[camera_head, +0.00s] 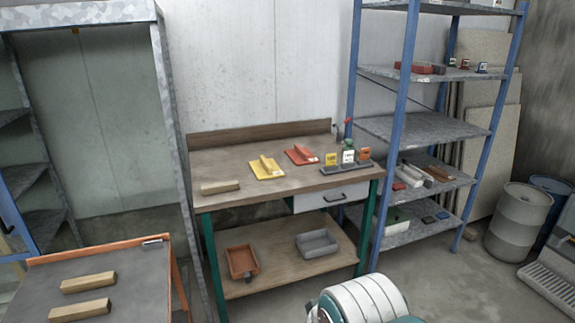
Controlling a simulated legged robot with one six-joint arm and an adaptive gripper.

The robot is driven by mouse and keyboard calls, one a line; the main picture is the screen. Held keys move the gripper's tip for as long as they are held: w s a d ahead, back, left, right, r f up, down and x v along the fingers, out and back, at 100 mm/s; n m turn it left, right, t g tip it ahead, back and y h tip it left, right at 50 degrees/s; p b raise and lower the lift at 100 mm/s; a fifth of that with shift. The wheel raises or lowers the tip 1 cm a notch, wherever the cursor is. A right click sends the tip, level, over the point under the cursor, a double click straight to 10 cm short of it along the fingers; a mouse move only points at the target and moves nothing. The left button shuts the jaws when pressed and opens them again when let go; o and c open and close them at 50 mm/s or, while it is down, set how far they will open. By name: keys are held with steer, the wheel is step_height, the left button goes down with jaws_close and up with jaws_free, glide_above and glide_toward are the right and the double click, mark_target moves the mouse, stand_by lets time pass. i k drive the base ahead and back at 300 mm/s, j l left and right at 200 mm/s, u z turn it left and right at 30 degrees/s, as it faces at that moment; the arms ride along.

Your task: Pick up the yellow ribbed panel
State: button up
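The yellow ribbed panel (260,172) lies flat on the wooden top of the workbench (233,160), left of the middle. It is a flat plate with a raised bar along it, and a small pale mark shows near its right edge. Nothing covers it. My gripper is not in view, so its state and its distance from the panel do not show.
A similar red-orange panel (301,154) lies right of the yellow one. A wooden block (220,187) lies to its front left. A rack of small bottles and cards (346,167) stands at right. An orange-edged table (125,275) stands at front left.

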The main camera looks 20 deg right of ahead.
mark_target(264, 169)
steer(key=i+l, duration=0.75)
steer(key=l, duration=0.3)
steer(key=i, duration=1.75)
